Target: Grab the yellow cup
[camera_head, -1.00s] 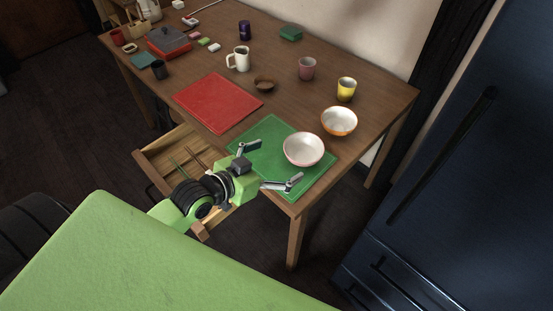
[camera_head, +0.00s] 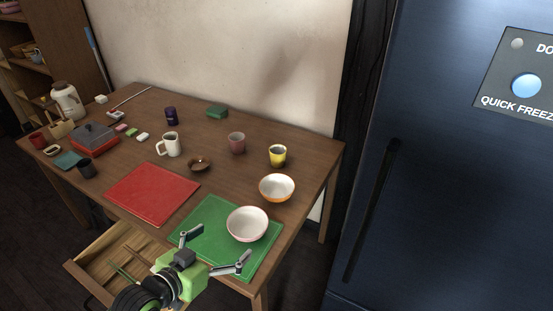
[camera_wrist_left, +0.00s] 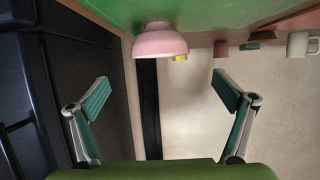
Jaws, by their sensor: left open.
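The yellow cup (camera_head: 278,156) stands upright near the right end of the wooden table, behind an orange-rimmed bowl (camera_head: 277,188). In the left wrist view, a small part of the yellow cup (camera_wrist_left: 180,58) shows beside the pink bowl (camera_wrist_left: 160,42), which hides the rest. My left gripper (camera_head: 214,250) is open and empty at the table's front edge, by the green mat, well short of the cup. Its two fingers are spread wide in the left wrist view (camera_wrist_left: 160,95). My right gripper is not in view.
The pink-rimmed white bowl (camera_head: 247,225) sits on the green mat (camera_head: 205,228), between my left gripper and the cup. A mauve cup (camera_head: 237,143), a small brown bowl (camera_head: 200,164) and a white mug (camera_head: 170,145) stand left of the yellow cup. An open drawer (camera_head: 105,262) juts out in front. A dark fridge (camera_head: 440,180) stands right.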

